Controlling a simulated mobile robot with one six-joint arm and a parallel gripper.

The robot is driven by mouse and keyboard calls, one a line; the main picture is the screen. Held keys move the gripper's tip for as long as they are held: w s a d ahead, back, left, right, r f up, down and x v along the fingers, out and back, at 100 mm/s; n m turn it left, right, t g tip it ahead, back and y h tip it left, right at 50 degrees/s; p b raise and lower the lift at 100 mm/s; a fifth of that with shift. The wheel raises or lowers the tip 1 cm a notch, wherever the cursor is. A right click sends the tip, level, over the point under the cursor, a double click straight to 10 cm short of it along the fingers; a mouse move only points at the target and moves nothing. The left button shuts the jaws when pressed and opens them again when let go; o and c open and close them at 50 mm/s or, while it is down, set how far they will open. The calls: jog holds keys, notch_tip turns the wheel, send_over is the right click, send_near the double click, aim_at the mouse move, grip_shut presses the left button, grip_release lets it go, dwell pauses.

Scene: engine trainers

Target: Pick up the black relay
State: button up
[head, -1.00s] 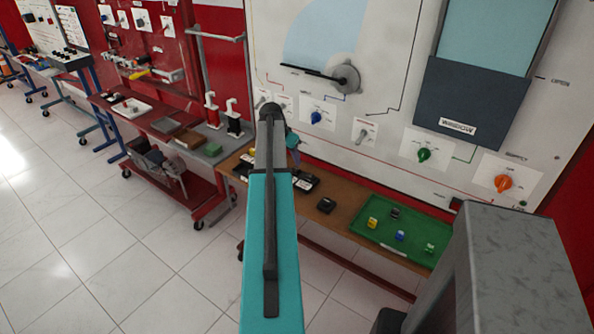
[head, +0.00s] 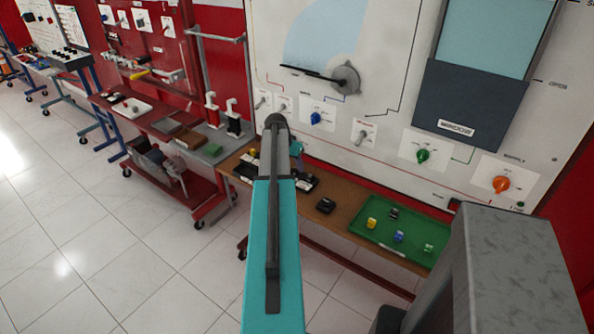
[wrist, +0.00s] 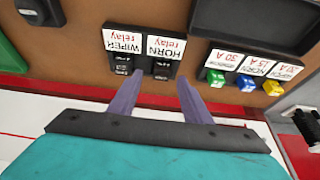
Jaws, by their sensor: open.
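A small black block (head: 394,213), which looks like the relay, sits in the green tray (head: 360,232) at right in the head view. Another dark block (head: 325,205) lies on the wooden bench left of the tray; it also shows at the top left of the wrist view (wrist: 40,12). I cannot tell for sure which is the black relay. My gripper (wrist: 160,75) is open and empty, its two fingers pointing at the black holders labelled HORN relay (wrist: 162,68) and WIPER relay (wrist: 122,62). In the head view my arm largely hides it.
A fuse holder (wrist: 252,62) with green, blue and yellow fuses is right of the relay holders in the wrist view. Yellow (head: 372,223), blue (head: 399,236) and green (head: 429,248) pieces lie in the tray. The upright trainer panel (head: 390,60) stands behind the bench (head: 340,222).

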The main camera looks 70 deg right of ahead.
aim_at(296, 170)
jog(key=shift+p+x, duration=0.35)
jog(key=shift+x, duration=1.25)
jog(key=c, duration=1.1)
grip_shut()
jog(key=shift+r, duration=0.1)
jog(key=shift+r+b, duration=0.55)
jog(key=shift+r, duration=0.45)
jog(key=shift+b+v, duration=0.35)
jog(key=shift+v, duration=0.4)
jog(key=w+a+r+b, duration=0.1)
jog(key=w+a+b, duration=0.2)
jog(key=a, duration=1.1)
jog(key=w, duration=0.2)
jog(key=shift+w+a+r, duration=0.15)
jog(key=shift+w+r, duration=0.1)
jog(key=shift+w, duration=0.15)
